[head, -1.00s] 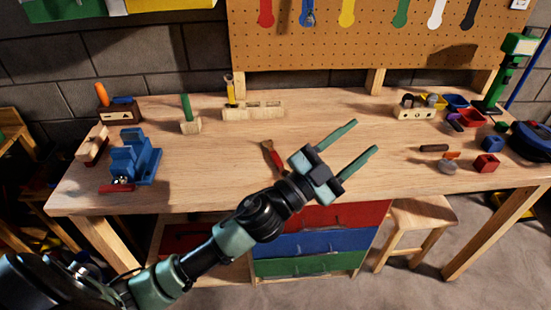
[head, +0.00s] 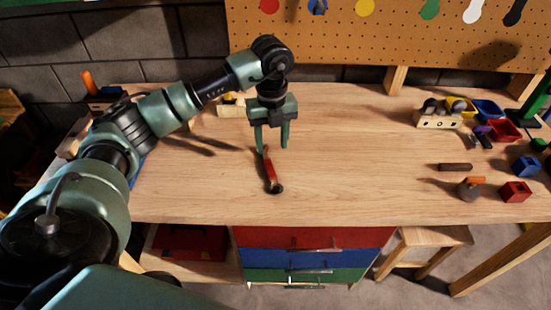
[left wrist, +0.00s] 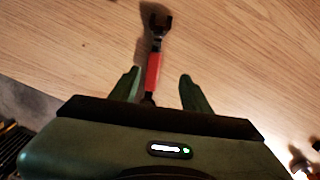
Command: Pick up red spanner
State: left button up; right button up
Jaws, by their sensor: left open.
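The red spanner (head: 270,173) lies on the wooden workbench, with its dark head toward the front edge. My left gripper (head: 272,151) points down above the bench at the spanner's far end, its fingers apart. In the left wrist view the spanner (left wrist: 153,70) runs up between the fingers of my left gripper (left wrist: 160,82), nearer the left finger. Its dark open jaw lies beyond the fingertips, and its near end is partly hidden by the gripper body. I cannot tell whether a finger touches it. My right gripper is not in view.
The bench (head: 350,150) is clear around the spanner. A wooden block with holes (head: 438,118), a red cube (head: 515,192), a blue cube (head: 525,167) and small bins stand at the right. A pegboard (head: 390,35) rises behind. Drawers (head: 310,238) sit below the front edge.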

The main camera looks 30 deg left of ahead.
aim_at(269, 165)
pick_arm(q)
jog(key=s+f, duration=0.1)
jog(key=f+p, duration=0.1)
jog(key=shift+s+f, duration=0.3)
jog(key=shift+s, duration=0.05)
jog(key=f, duration=0.1)
jog(key=f+p, duration=0.1)
jog(key=shift+w+a+f, duration=0.15)
jog(key=shift+w+f, duration=0.05)
jog(key=shift+f, duration=0.75)
jog(key=c, duration=0.9)
grip_shut()
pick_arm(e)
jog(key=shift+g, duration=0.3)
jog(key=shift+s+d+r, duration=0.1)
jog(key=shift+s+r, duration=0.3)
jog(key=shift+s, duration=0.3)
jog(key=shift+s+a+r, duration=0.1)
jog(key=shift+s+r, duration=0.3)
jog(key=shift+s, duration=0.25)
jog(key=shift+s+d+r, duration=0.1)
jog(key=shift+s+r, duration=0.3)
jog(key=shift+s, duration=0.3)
